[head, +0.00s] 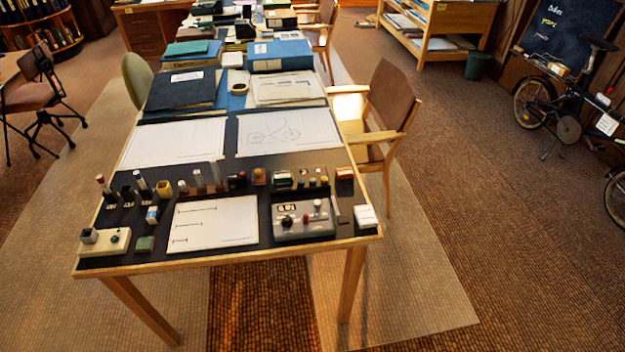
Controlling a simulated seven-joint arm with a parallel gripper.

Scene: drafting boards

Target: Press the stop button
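A grey control box (303,235) lies near the front right of the dark table top (190,255). Its face carries a small display, dark knobs, a light knob and a small red part (306,219). A cream box (104,246) sits at the front left corner, with a dark raised part and a small green part (115,238) on top. Any lettering is too small to read, so I cannot tell which part is the stop button. My gripper is not in view.
White sheets with line drawings (213,238) lie between the two boxes. Behind them stands a row of small upright items, such as a yellow cup (164,189). A small white box (365,217) sits at the right edge. A wooden chair (385,110) stands at right.

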